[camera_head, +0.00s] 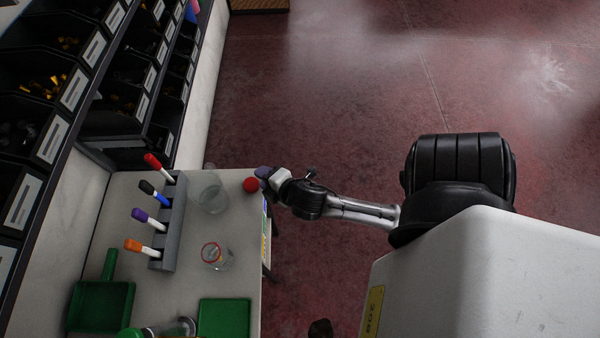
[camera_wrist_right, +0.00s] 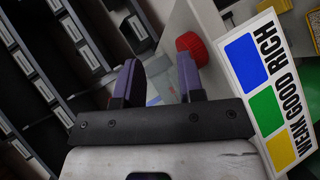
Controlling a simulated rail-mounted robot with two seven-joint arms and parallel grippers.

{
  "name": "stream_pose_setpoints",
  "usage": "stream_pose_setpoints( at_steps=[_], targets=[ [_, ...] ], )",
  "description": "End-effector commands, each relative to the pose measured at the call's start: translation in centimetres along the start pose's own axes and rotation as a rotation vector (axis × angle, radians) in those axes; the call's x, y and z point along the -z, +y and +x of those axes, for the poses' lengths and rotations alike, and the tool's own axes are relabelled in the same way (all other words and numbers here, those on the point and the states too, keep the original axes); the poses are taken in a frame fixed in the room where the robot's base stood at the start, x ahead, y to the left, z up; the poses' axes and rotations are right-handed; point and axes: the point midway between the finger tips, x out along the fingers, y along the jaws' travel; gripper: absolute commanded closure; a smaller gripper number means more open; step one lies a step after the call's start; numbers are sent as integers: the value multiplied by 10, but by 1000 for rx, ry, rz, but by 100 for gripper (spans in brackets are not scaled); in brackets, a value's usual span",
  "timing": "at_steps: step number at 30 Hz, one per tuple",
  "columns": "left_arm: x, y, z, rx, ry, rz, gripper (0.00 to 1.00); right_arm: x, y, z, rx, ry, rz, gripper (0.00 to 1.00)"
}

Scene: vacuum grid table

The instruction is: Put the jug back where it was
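A clear jug (camera_head: 209,194) stands on the light table, to the right of the grey marker rack. My right gripper (camera_head: 264,174) is at the table's far right edge, beside the red round object and apart from the jug. In the right wrist view, its two purple fingers (camera_wrist_right: 159,76) are spread with nothing gripped between them. A clear shape (camera_wrist_right: 161,82) shows beyond the gap, probably the jug. My left gripper is not in view.
A red round object (camera_head: 250,184) also shows in the wrist view (camera_wrist_right: 192,48). A rack (camera_head: 174,222) holds several markers. A red-rimmed glass vessel (camera_head: 216,258), a green board (camera_head: 224,318) and a green dustpan (camera_head: 101,304) are nearer. Bins (camera_head: 42,128) line the left.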

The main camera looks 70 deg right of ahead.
Motion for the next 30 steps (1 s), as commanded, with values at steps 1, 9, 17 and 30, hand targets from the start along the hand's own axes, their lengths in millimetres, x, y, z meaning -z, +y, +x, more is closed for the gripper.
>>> stream_pose_setpoints(
  at_steps=[1, 9, 17, 30],
  targets=[
    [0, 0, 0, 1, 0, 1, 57, 3, -12, -12, 87, -27, 132, 65],
    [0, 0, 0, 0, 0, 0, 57, 22, -71, -81, 526, -224, 665, 65],
    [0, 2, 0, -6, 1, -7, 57, 36, -94, -129, 752, -365, 859, 65],
    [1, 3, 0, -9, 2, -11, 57, 38, -98, -138, 793, -397, 889, 65]
  ],
)
